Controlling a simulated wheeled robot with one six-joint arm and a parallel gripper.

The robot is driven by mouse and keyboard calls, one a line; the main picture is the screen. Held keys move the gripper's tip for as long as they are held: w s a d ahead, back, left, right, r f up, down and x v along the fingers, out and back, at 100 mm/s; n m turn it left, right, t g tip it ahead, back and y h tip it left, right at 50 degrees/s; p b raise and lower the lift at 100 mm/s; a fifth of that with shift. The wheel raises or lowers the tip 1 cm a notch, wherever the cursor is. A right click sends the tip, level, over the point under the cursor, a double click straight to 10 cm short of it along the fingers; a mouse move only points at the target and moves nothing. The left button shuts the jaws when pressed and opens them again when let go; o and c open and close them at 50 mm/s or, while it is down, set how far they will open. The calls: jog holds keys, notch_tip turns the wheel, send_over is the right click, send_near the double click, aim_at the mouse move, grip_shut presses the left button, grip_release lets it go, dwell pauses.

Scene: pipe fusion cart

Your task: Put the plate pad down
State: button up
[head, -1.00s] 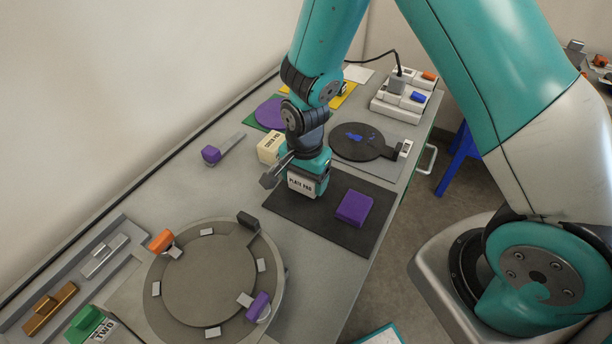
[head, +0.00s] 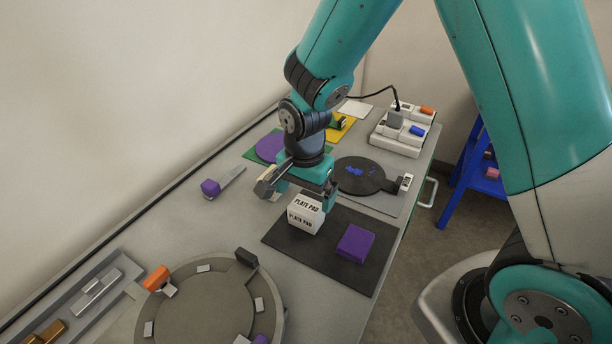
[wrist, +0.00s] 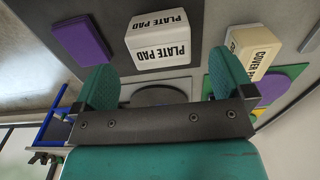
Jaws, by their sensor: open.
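The plate pad (head: 306,214) is a white block with dark lettering. It stands on the black mat (head: 291,240), left of a purple block (head: 355,242). In the wrist view the plate pad (wrist: 160,42) lies beyond my fingertips, with a clear gap. My gripper (head: 303,190) is open and empty, above and behind the pad in the head view. In the wrist view its two teal fingers (wrist: 163,85) are spread apart. The cover pad (wrist: 253,50) stands to the right in the wrist view; my gripper mostly hides it in the head view.
A round grey fixture (head: 205,305) with orange and purple clamps is at the front left. A dark round plate (head: 358,175) lies behind the mat. A white power strip (head: 398,138) is at the back right. A purple-ended tool (head: 211,188) lies left.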

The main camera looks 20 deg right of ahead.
aim_at(305, 207)
notch_tip(305, 207, up, 5)
jog(key=shift+r, duration=0.15)
jog(key=s+a+r+n+y, duration=0.2)
jog(key=s+r+n, duration=0.4)
jog(key=s+n, duration=0.3)
jog(key=s+a+r+n+y, duration=0.2)
jog(key=s+r+n, duration=0.5)
jog(key=s+n, duration=0.2)
jog(key=shift+s, duration=0.15)
